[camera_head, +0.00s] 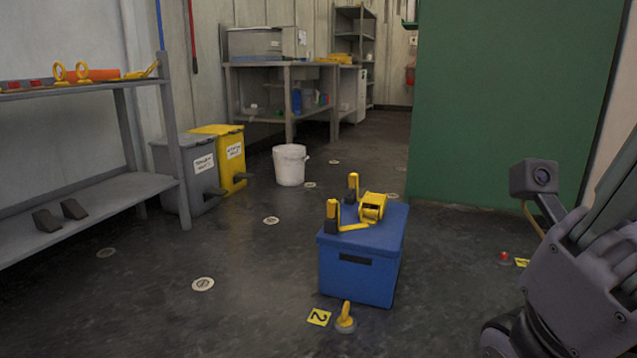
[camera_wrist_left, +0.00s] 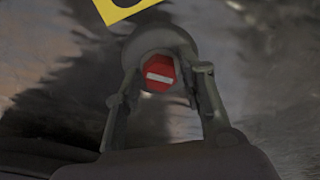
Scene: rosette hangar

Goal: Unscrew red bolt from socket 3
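In the left wrist view a red hexagonal bolt head (camera_wrist_left: 159,73) with a white bar sits in a round grey socket (camera_wrist_left: 160,40). My left gripper (camera_wrist_left: 163,80) is around the bolt head, one finger on each side, with a gap visible between fingers and red head. My left gripper does not show in the head view. In the head view a small red bolt (camera_head: 505,254) stands on the floor at the right beside a yellow tag (camera_head: 522,262); I cannot tell if it is the same bolt. My right gripper (camera_head: 585,270) is at the right edge, its fingertips unclear.
A blue box (camera_head: 358,275) with yellow-black tools on top stands mid-floor. A yellow bolt (camera_head: 345,320) and a "2" tag (camera_head: 319,317) lie in front. A green panel (camera_head: 500,110) stands behind, a grey shelf (camera_head: 90,205) at left. Floor discs are scattered about.

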